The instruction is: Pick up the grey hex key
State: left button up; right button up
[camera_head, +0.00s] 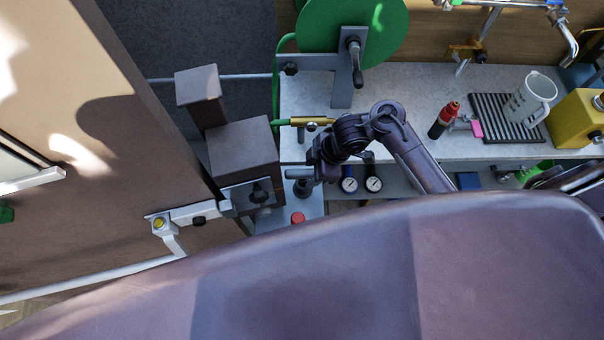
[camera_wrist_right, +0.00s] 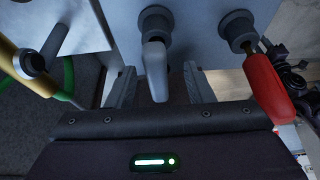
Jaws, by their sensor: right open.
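In the right wrist view, a grey rounded handle (camera_wrist_right: 156,72), which I take for the grey hex key, sticks out of a dark round collar on a pale grey panel. My right gripper (camera_wrist_right: 158,90) is open, with one finger on each side of this handle. Small gaps show between the handle and both fingers, and I see no grip on it. In the head view my right gripper (camera_head: 314,172) is at the left end of the bench, small and dark. My left gripper is not in view.
A red handle (camera_wrist_right: 268,86) hangs from a second collar close to the right finger. A yellow fitting (camera_wrist_right: 22,68) with a green hose is at left. Two gauges (camera_head: 372,184) and a brown box post (camera_head: 243,158) flank the gripper.

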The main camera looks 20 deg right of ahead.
aim_at(303, 177)
jog(key=x, duration=0.5)
jog(key=shift+w+a, duration=0.25)
jog(key=shift+w, duration=0.05)
jog(key=shift+r, duration=0.1)
jog(key=shift+c, duration=0.5)
grip_shut()
